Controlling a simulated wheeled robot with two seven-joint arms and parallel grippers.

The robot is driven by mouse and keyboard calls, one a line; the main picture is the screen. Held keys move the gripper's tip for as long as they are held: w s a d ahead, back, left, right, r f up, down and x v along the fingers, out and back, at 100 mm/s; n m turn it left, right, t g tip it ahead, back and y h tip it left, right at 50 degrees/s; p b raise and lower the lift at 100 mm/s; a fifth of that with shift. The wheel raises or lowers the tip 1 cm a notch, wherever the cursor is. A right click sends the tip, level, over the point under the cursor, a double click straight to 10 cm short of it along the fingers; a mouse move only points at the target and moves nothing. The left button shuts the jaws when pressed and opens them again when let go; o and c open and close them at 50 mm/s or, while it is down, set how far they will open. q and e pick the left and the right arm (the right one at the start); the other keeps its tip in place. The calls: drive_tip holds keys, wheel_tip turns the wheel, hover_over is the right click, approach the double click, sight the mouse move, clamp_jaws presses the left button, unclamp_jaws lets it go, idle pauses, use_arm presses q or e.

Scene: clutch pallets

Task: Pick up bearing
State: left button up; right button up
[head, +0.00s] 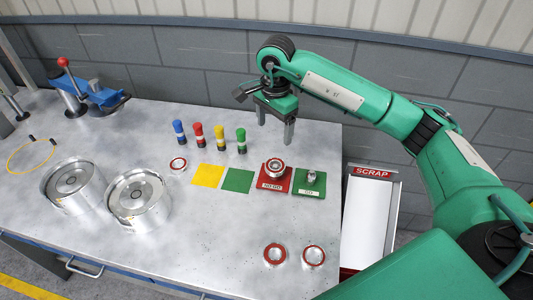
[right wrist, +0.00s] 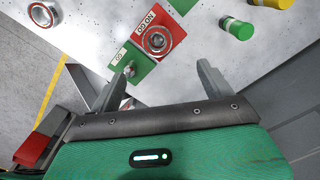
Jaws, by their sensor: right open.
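Two bearings with red rings, a left one (head: 274,255) and a right one (head: 314,256), lie near the table's front right. A third red-ringed bearing (head: 178,164) lies left of the yellow square. A round metal piece with a red ring (head: 275,165) sits on the red NO-GO plate (head: 270,184); it also shows in the right wrist view (right wrist: 157,40). One bearing (right wrist: 42,14) shows at that view's upper left. My right gripper (head: 275,130) is open and empty, above the table behind the plates; its fingers also show in the wrist view (right wrist: 162,70). My left gripper is out of view.
A green GO plate (head: 310,188) holds a small metal part. Blue, red, yellow and green cylinders stand behind the coloured squares. Two large metal housings (head: 137,196) (head: 72,183) and a blue press (head: 95,93) are at left. A SCRAP tray (head: 368,220) is right of the table.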

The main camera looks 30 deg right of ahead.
drive_tip(key=p, duration=0.2)
hover_over(275, 166)
drive_tip(key=f, duration=0.7)
drive_tip(key=shift+w+a+f, duration=0.15)
drive_tip(key=shift+a+f, duration=0.05)
drive_tip(key=shift+f, duration=0.05)
drive_tip(key=shift+f+p, duration=0.3)
drive_tip(key=shift+f, duration=0.2)
drive_tip(key=shift+f+p, duration=0.2)
drive_tip(key=shift+p, duration=0.15)
drive_tip(key=f+p, duration=0.1)
drive_tip(key=f, duration=0.1)
drive_tip(key=f+p, duration=0.1)
drive_tip(key=f, duration=0.1)
drive_tip(key=shift+s+d, duration=0.2)
drive_tip(key=shift+f, duration=0.35)
drive_tip(key=shift+c, duration=0.4)
drive_tip(key=c, duration=1.2)
drive_tip(key=shift+c, duration=0.2)
